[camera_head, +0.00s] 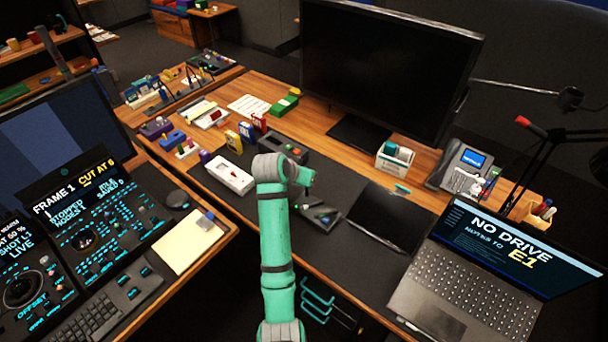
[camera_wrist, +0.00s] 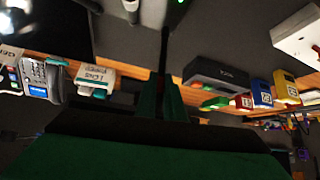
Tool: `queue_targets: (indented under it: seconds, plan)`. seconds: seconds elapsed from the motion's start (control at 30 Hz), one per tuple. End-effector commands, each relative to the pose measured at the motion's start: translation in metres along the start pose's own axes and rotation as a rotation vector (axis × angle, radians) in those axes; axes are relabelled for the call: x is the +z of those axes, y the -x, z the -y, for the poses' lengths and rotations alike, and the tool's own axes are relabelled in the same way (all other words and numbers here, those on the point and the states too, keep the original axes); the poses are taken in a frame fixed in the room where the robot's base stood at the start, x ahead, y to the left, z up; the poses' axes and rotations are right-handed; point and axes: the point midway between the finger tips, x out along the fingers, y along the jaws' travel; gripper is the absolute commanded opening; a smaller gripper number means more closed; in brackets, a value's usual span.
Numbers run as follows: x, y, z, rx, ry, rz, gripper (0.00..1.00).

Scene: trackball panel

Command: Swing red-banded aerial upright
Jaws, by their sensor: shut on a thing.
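In the wrist view my gripper (camera_wrist: 165,95) shows as two dark green fingers closed on a thin dark rod (camera_wrist: 165,58), which looks like an aerial. The rod runs from between the fingers toward the top of the picture. In the head view my arm hides most of the gripper's work area. A dark panel (camera_head: 325,215) with small coloured parts lies just right of my wrist on the desk mat. No aerial can be made out there.
A large monitor (camera_head: 385,70) stands behind. A flat black tablet (camera_head: 392,217) and an open laptop (camera_head: 490,265) lie to the right. A white box (camera_head: 230,174) and a dark grey box (camera_head: 287,149) sit close by my arm.

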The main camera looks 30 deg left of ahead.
Motion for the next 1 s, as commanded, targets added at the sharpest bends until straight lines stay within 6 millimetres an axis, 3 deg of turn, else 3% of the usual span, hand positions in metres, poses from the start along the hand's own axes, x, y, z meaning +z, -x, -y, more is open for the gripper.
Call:
queue_targets:
  seconds: [0.03,0.1,0.53,1.0]
  plan:
    - [-0.001,0.0,0.0,0.0,0.0,-0.001,0.11]
    - [0.0,0.0,0.0,0.0,0.0,-0.001,0.28]
    - [0.0,0.009,0.002,-0.001,0.002,-0.001,0.28]
    - [0.0,0.089,0.001,-0.002,0.002,-0.003,0.28]
